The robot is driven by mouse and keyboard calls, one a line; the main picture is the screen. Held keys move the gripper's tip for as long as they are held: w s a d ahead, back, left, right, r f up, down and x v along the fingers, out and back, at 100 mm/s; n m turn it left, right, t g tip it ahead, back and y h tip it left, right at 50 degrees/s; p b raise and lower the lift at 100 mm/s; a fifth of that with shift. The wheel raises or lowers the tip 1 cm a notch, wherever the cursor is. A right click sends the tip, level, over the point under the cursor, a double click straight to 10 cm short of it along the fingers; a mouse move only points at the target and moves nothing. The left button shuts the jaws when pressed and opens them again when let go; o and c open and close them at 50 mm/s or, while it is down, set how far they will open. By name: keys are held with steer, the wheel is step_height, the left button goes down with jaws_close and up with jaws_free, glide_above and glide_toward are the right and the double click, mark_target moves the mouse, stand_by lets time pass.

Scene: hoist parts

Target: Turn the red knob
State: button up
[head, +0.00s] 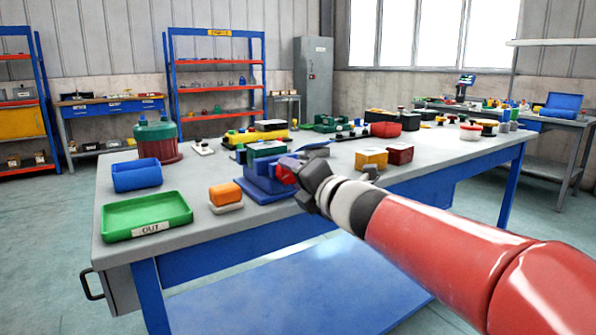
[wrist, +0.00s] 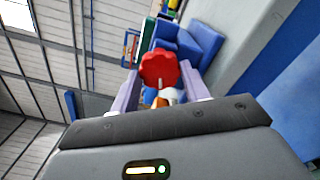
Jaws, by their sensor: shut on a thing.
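The red knob (wrist: 158,68) has a lobed rim and a pale mark on its face. In the wrist view it sits between the two fingers of my gripper (wrist: 160,88), which is shut on it. In the head view the knob (head: 287,171) is partly hidden by my gripper (head: 294,178). It is on the front side of a blue vise-like device (head: 262,184), which stands near the table's front edge. The blue body also shows behind the knob in the wrist view (wrist: 193,42). The knob's mark looks roughly upright in the wrist view.
Left of the device are an orange block (head: 225,193) on a pale base, a green OUT tray (head: 146,215) and a blue bin (head: 137,175). A yellow box (head: 371,159) and a red box (head: 399,153) stand to the right. The grey table (head: 460,150) has bare surface at its right front.

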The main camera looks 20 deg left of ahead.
steer(key=shift+w+d+r+m+p, duration=0.1)
steer(key=shift+m+p, duration=0.75)
steer(key=shift+m, duration=1.6)
steer(key=shift+d+r+m+p, duration=0.1)
steer(key=shift+m+p, duration=0.75)
steer(key=shift+m, duration=1.6)
steer(key=o, duration=0.9)
steer(key=shift+o, duration=0.4)
steer(key=shift+a, duration=0.1)
steer(key=shift+f, duration=0.1)
steer(key=v, duration=0.8)
